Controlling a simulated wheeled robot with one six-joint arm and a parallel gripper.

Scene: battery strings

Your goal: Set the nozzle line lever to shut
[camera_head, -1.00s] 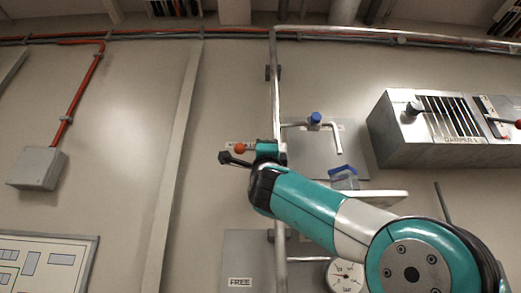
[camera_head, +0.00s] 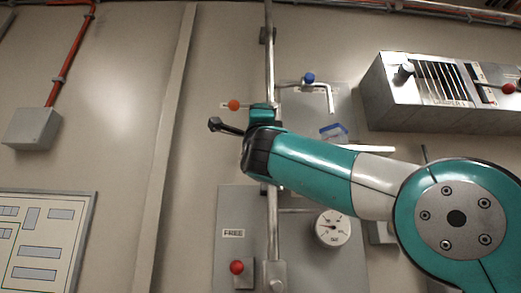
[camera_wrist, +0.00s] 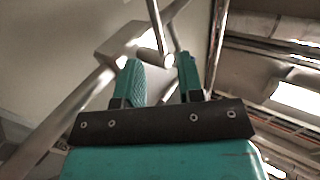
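An orange ball knob (camera_head: 233,105) sits on a short lever beside the vertical wall pipe (camera_head: 269,75), just left of my gripper (camera_head: 262,110). I cannot tell whether this is the nozzle line lever, as no such label is readable. In the wrist view my gripper (camera_wrist: 160,62) has its two teal fingers apart, with a gap between them. A grey metal rod end shows behind the gap; nothing is clearly held. In the head view my wrist hides part of the pipe and whatever lies behind it.
A blue-knobbed tap (camera_head: 309,78) is on the panel to the right. A round gauge (camera_head: 332,228), a FREE label (camera_head: 233,233) and a red knob (camera_head: 237,267) are below. A grey slatted box (camera_head: 425,95) juts out at right. The wall at left is mostly bare.

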